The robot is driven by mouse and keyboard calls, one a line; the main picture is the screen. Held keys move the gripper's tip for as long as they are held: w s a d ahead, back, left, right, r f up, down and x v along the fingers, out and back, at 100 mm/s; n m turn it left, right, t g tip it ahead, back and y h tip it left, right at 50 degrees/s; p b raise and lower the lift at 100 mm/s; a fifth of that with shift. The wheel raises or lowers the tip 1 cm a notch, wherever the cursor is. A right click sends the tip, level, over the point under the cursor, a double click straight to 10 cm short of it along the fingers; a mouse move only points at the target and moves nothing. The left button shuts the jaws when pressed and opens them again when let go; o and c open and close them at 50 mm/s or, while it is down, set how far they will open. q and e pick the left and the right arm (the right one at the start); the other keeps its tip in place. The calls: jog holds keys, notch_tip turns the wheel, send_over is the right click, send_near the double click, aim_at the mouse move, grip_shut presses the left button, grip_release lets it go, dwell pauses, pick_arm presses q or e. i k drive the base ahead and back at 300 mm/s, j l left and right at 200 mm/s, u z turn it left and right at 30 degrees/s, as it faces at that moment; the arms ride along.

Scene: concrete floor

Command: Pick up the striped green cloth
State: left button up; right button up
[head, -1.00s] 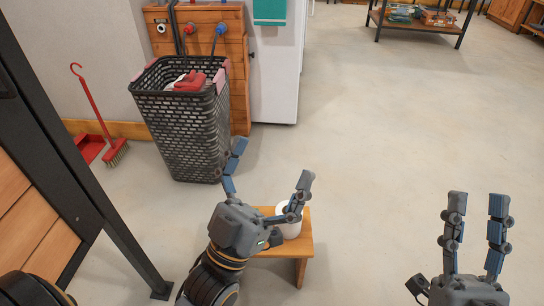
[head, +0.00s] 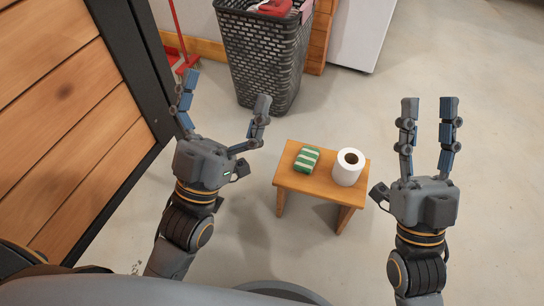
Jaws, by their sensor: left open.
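The striped green cloth (head: 306,159), green with white bands and folded small, lies on the left part of a low wooden stool (head: 325,185). My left gripper (head: 225,98) is wide open and empty, to the left of the stool and apart from the cloth. My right gripper (head: 429,100) is to the right of the stool. Its fingers point away from me with a narrow gap between them and nothing visible in it.
A white paper roll (head: 347,174) stands on the stool just right of the cloth. A dark basket (head: 262,60) with red and white fabric stands behind. A wooden panel (head: 70,100) with a black post is close on the left. Floor is clear at right.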

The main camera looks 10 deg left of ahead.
aim_at(306, 160)
jog(key=k, duration=0.6)
jog(key=u, duration=0.45)
jog(key=l+u, duration=0.15)
jog(key=u, duration=0.7)
jog(key=l+u, duration=0.1)
jog(key=u, duration=0.35)
jog(key=i+l+u, duration=0.2)
jog(key=i+l, duration=0.2)
jog(key=l, duration=0.15)
jog(key=k+l, duration=0.15)
jog(key=k, duration=0.3)
jog(key=k+l, duration=0.15)
jog(key=k, duration=0.25)
jog(key=k+l, duration=0.2)
jog(key=k, duration=0.25)
